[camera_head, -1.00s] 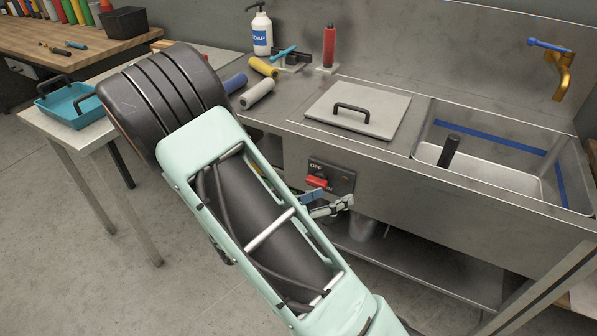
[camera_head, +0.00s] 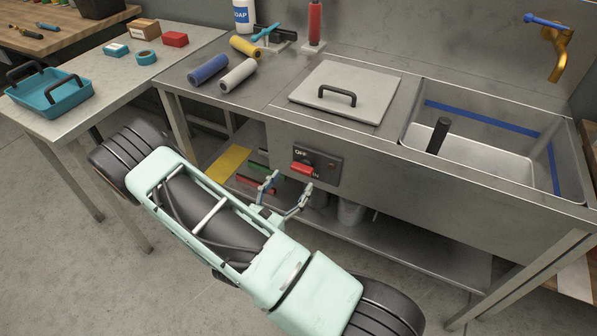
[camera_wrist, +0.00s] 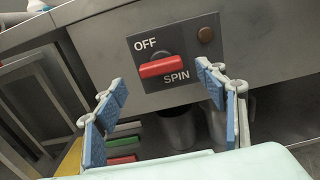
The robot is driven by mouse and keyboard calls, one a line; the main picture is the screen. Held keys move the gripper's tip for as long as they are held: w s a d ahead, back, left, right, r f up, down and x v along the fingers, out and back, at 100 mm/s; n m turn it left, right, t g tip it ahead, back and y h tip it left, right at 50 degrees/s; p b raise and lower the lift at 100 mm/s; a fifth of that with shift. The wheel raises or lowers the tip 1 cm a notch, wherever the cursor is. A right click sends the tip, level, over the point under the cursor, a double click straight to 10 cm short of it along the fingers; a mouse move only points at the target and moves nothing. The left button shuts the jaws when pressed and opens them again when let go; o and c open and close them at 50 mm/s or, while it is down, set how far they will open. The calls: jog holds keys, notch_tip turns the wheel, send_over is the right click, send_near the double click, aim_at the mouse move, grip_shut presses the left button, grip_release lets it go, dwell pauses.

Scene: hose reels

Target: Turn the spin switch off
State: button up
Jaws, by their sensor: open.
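The spin switch has a red handle (camera_head: 303,168) on a dark panel on the front of the steel sink unit. In the wrist view the red handle (camera_wrist: 163,66) lies nearly level, below the word OFF and above the word SPIN. Which label it points to is not clear. My gripper (camera_head: 287,190) is open and empty, just below and in front of the panel. In the wrist view its blue-padded fingers (camera_wrist: 160,82) stand wide apart, left and right of the handle, touching nothing that I can see.
A round brown button (camera_wrist: 206,34) sits right of the OFF label. A lower shelf (camera_head: 420,245) runs under the sink, with red and green items and a yellow piece (camera_head: 229,163) at its left. A lid with a black handle (camera_head: 345,92) and the sink basin (camera_head: 480,158) are above.

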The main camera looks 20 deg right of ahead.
aim_at(300, 171)
jog(key=x, duration=0.5)
jog(key=shift+w+d, duration=0.1)
jog(key=shift+d, duration=0.05)
jog(key=c, duration=1.2)
